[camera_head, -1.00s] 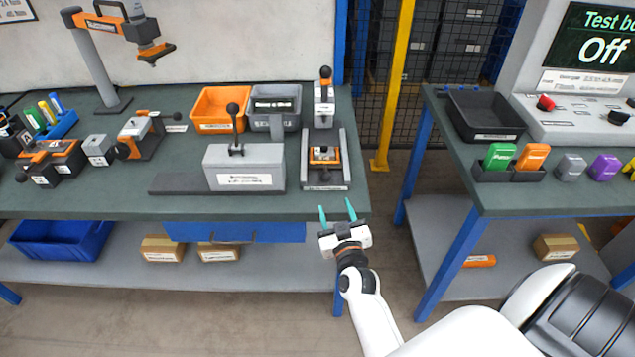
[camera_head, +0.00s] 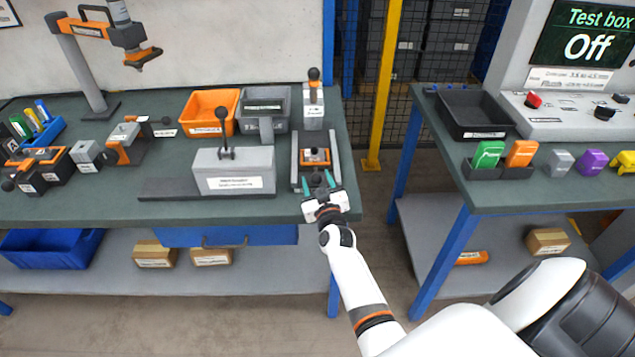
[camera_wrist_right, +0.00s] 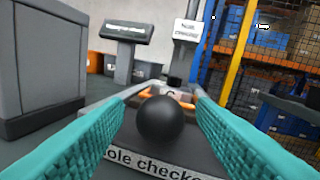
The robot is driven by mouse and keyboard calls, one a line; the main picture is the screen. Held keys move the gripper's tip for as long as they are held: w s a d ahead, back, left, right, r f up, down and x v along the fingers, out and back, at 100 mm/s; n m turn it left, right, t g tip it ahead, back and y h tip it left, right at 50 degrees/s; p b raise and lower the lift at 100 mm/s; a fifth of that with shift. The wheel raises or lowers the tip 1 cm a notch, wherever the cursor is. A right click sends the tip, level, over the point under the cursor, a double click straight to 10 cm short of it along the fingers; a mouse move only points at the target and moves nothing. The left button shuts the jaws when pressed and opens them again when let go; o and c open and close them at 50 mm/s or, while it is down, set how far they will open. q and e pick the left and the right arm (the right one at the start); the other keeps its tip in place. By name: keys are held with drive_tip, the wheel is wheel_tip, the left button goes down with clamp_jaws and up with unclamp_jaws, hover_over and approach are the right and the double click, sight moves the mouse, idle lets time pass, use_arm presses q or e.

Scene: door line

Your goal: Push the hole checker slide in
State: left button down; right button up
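The hole checker (camera_head: 297,170) is a grey frame at the front right of the left bench. Its slide carries an orange-rimmed part (camera_head: 315,156). In the right wrist view, the label "Hole checker" (camera_wrist_right: 150,160) partly shows on its front, and a black ball knob (camera_wrist_right: 158,118) stands out toward me. My right gripper (camera_head: 321,178) is at the checker's front edge. Its teal fingers (camera_wrist_right: 165,92) are open, one on each side of the knob, with gaps showing. Whether the slide is in is hard to tell. My left gripper is not in view.
A grey block fixture with a lever (camera_head: 234,172) stands just left of the checker. A labelled grey post (camera_head: 313,108) and orange bin (camera_head: 209,112) are behind. The yellow post (camera_head: 384,85) and second bench (camera_head: 560,192) are to the right, across a gap.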

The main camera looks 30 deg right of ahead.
clamp_jaws()
drive_tip(key=x, duration=0.1)
drive_tip(key=b+x, duration=0.1)
drive_tip(key=x, duration=0.1)
drive_tip(key=shift+w+d, duration=0.1)
drive_tip(key=shift+d, duration=0.35)
drive_tip(key=shift+w+d, duration=0.2)
drive_tip(key=shift+w, duration=0.15)
drive_tip(key=shift+o, duration=0.4)
unclamp_jaws()
drive_tip(key=shift+s, duration=0.1)
drive_tip(key=v, duration=1.2)
